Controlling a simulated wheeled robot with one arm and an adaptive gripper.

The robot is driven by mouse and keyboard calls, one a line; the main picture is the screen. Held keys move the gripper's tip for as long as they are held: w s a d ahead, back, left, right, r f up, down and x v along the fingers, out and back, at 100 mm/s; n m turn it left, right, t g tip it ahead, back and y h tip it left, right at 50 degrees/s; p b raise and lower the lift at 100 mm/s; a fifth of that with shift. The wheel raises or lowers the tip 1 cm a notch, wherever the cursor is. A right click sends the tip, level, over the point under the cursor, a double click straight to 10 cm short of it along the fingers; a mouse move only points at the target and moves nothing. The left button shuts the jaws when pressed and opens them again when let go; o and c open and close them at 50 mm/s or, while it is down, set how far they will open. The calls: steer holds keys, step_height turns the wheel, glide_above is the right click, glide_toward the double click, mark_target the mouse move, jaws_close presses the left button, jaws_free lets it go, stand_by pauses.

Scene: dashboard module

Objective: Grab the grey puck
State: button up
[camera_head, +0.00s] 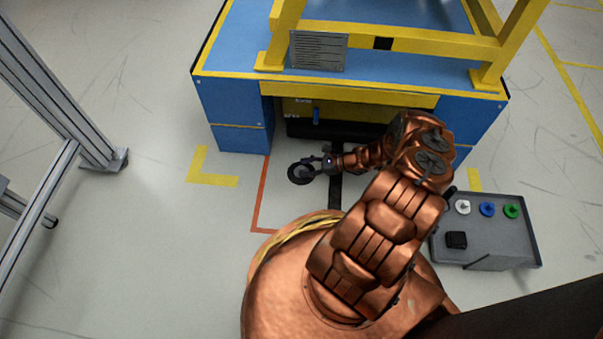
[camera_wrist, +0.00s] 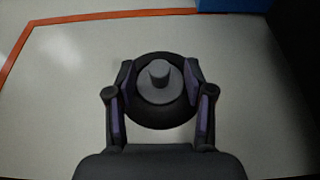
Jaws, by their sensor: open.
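The grey puck (camera_wrist: 160,115) is a dark round disc with a lighter grey knob at its centre in the wrist view. In the head view the puck (camera_head: 299,175) shows as a small dark disc over the pale floor, in front of the blue bench. My gripper (camera_wrist: 160,72) is open, with one finger on each side of the knob and over the disc. A gap shows between the knob and the fingers. In the head view my gripper (camera_head: 315,165) is at the puck's right edge. Whether the puck touches the floor is hard to tell.
A blue and yellow bench (camera_head: 235,105) stands behind, with a dark opening below. A grey tray (camera_head: 500,245) at right carries white, blue and green round pieces and a black block. A metal frame (camera_head: 60,130) stands at left. Floor left of the puck is clear.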

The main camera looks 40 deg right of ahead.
steer(key=shift+x, duration=1)
jaws_close()
